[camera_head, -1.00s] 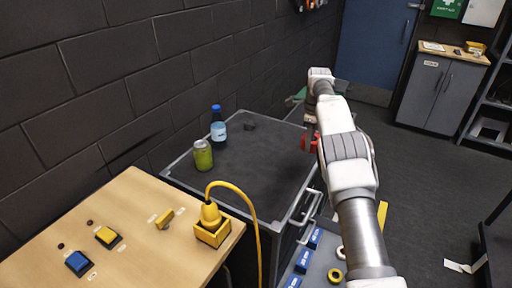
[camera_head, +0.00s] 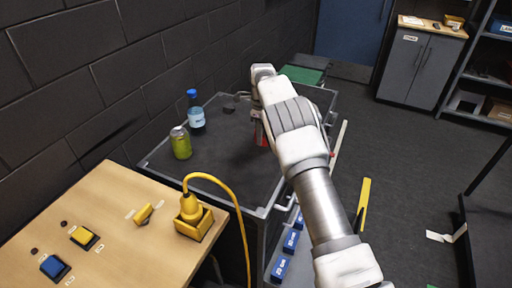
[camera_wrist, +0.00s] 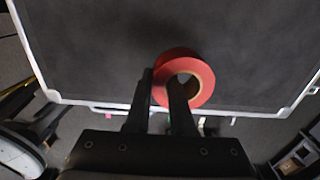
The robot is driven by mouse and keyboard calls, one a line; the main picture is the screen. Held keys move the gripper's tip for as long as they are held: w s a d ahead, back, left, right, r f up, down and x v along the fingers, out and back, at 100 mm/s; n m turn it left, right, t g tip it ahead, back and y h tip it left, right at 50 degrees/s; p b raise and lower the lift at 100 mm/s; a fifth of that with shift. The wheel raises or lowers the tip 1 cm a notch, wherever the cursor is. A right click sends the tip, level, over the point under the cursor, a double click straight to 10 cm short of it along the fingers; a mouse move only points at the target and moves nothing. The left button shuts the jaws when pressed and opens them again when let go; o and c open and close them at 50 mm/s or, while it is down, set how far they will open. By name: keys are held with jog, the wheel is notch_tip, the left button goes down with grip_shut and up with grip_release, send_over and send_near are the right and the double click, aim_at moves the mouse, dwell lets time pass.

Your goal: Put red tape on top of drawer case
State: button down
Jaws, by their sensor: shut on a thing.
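The red tape is a red ring; in the head view only part of it (camera_head: 262,136) shows beside my arm, and in the wrist view its ring (camera_wrist: 181,59) is clear. My gripper (camera_wrist: 163,80) is shut on the wall of the ring, one finger in the hole and one outside. The drawer case (camera_head: 222,168) has a dark flat top with a pale metal rim. The tape is over this top, inward of the rim. I cannot tell whether it touches the surface. My gripper is mostly hidden behind my arm in the head view.
An open drawer (camera_head: 268,274) with blue boxes (camera_head: 291,240) sticks out in front. A wooden table (camera_head: 110,220) with buttons and a yellow cable (camera_head: 240,215) is nearby. The middle of the top is clear.

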aim_at(257, 156)
jog(key=shift+s+a+f, duration=0.2)
jog(key=shift+a+f, duration=0.3)
jog(key=shift+a, duration=0.25)
jog(key=shift+f+p, duration=0.3)
jog(key=shift+f, duration=1.7)
jog(key=shift+f, duration=0.15)
jog(key=c, duration=0.8)
grip_release()
